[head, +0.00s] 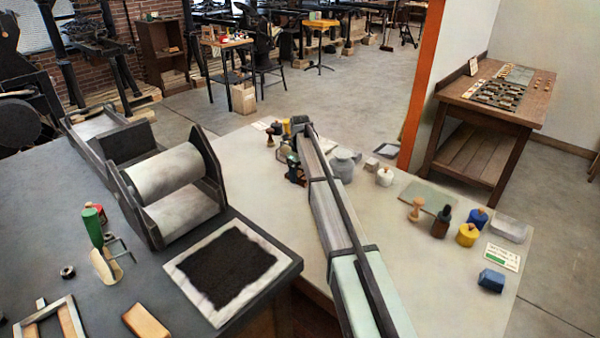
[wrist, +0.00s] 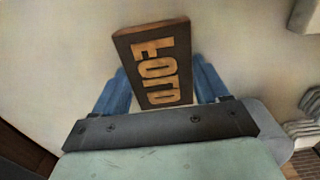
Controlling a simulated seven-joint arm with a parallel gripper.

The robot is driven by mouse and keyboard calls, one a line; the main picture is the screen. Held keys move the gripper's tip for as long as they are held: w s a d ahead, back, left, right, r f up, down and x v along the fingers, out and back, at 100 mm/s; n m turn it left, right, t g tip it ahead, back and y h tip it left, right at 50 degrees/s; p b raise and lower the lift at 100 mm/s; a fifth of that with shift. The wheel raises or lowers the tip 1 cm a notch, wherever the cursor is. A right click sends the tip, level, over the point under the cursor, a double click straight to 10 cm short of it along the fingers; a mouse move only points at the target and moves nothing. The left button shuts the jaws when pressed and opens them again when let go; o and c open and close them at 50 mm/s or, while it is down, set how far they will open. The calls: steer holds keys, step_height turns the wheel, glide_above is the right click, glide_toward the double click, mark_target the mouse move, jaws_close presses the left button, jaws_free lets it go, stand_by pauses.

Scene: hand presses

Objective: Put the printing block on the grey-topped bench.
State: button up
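The printing block (wrist: 158,62) is a dark brown block with raised tan letters on its face. It sits between the two blue fingers of my gripper (wrist: 160,84), which appear to press against its sides. The wrist view shows pale bench top behind it; I cannot tell how far the block is above that surface. In the head view my gripper (head: 294,172) is small and dark at the far end of my arm, over the pale bench (head: 430,278), and the block cannot be made out there. The grey-topped bench (head: 100,285) is on the left.
The grey top holds a roller press (head: 168,180), an inked slab (head: 228,268), a green roller (head: 93,228), a wooden frame (head: 48,322) and a tan block (head: 146,322). Its middle has clear patches. Jars, including a yellow one (head: 467,235), stand on the pale bench.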

mark_target(300, 174)
steer(key=o, duration=0.5)
steer(key=shift+c, duration=0.2)
step_height(300, 174, up, 12)
steer(key=shift+r, duration=0.2)
stand_by(0.4)
